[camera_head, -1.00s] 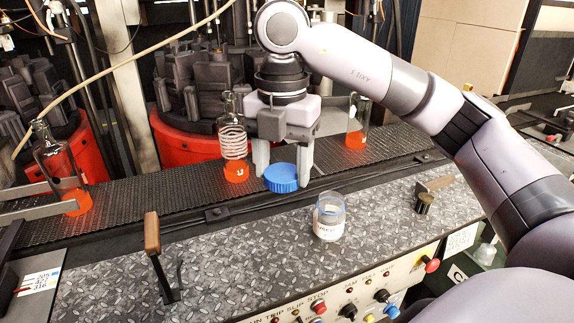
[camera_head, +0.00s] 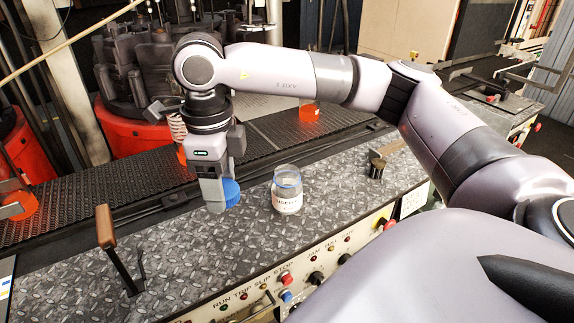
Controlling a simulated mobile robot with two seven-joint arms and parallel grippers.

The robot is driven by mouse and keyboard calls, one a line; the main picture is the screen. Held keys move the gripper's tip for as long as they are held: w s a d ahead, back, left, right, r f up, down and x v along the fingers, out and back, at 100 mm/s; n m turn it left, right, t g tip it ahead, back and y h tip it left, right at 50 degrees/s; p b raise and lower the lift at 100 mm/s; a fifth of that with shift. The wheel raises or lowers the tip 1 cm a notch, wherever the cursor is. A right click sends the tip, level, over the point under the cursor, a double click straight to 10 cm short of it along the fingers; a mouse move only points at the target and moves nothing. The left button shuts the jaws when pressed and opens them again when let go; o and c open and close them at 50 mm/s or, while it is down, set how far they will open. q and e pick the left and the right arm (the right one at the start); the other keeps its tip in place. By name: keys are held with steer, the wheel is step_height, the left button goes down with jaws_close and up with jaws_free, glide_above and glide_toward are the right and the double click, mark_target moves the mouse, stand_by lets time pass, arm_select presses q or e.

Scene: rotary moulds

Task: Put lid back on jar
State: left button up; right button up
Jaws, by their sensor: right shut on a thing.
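The jar (camera_head: 287,192) is clear glass with a white label and a bluish rim. It stands upright and open on the diamond-plate ledge (camera_head: 200,264). My right gripper (camera_head: 218,202) points down just left of the jar and is shut on the blue lid (camera_head: 231,191). The lid is partly hidden behind the near finger. It is beside the jar, apart from it, at about the height of the jar's body in the picture. My left gripper is not in view.
A wooden-handled lever (camera_head: 106,228) stands up at the left of the ledge. A small dark knob (camera_head: 377,168) is right of the jar. Behind runs a dark conveyor (camera_head: 80,212) with hot orange bottles. Buttons line the front panel.

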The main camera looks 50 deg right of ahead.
steer(key=n, duration=0.1)
steer(key=f+n, duration=0.1)
steer(key=n, duration=0.2)
steer(key=shift+a+f, duration=0.25)
steer(key=f+n, duration=0.1)
steer(key=n, duration=0.3)
steer(key=f+n, duration=0.2)
steer(key=n, duration=0.3)
steer(key=a+f+n, duration=0.1)
steer(key=f+n, duration=0.1)
steer(key=n, duration=0.2)
steer(key=shift+s+n, duration=0.2)
steer(key=shift+n, duration=0.2)
steer(key=n, duration=0.2)
steer(key=f+n, duration=0.1)
steer(key=shift+s+a+f+n, duration=0.1)
steer(key=shift+a+f+n, duration=0.1)
steer(key=shift+n, duration=0.2)
steer(key=n, duration=0.2)
steer(key=f+n, duration=0.1)
steer(key=n, duration=0.1)
steer(key=f+n, duration=0.1)
steer(key=n, duration=0.1)
steer(key=shift+s+f, duration=0.1)
steer(key=shift+s, duration=0.1)
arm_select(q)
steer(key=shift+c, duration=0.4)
